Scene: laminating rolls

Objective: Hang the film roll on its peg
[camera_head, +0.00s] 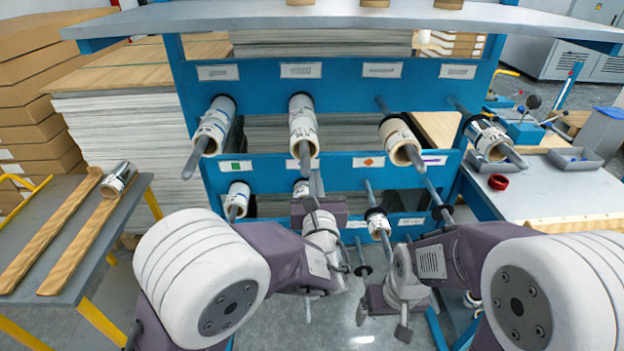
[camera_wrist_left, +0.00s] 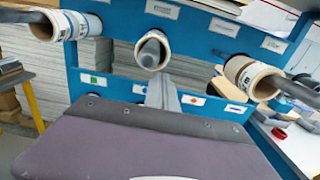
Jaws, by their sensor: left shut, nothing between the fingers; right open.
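A silver-wrapped roll (camera_head: 118,178) lies on the wooden rails of the left side table, away from both grippers. Another silver-wrapped roll (camera_head: 482,134) hangs on the far right upper peg; I cannot tell which is the film roll. White rolls hang on the other upper pegs (camera_head: 213,125). A lower peg (camera_head: 434,194) at the right shows a bare rod. My left gripper (camera_head: 314,186) is shut and empty, in front of the rack below the second upper roll (camera_head: 303,122); its fingers also show in the left wrist view (camera_wrist_left: 161,94). My right gripper (camera_head: 383,320) is open and empty, low before the rack.
The blue rack (camera_head: 263,80) has a grey top shelf (camera_head: 350,16) and label cards, some with coloured marks. Lower pegs carry more rolls (camera_head: 237,200). A right workbench (camera_head: 545,195) holds a red ring (camera_head: 498,182) and trays. Stacked sheets (camera_head: 125,125) stand behind.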

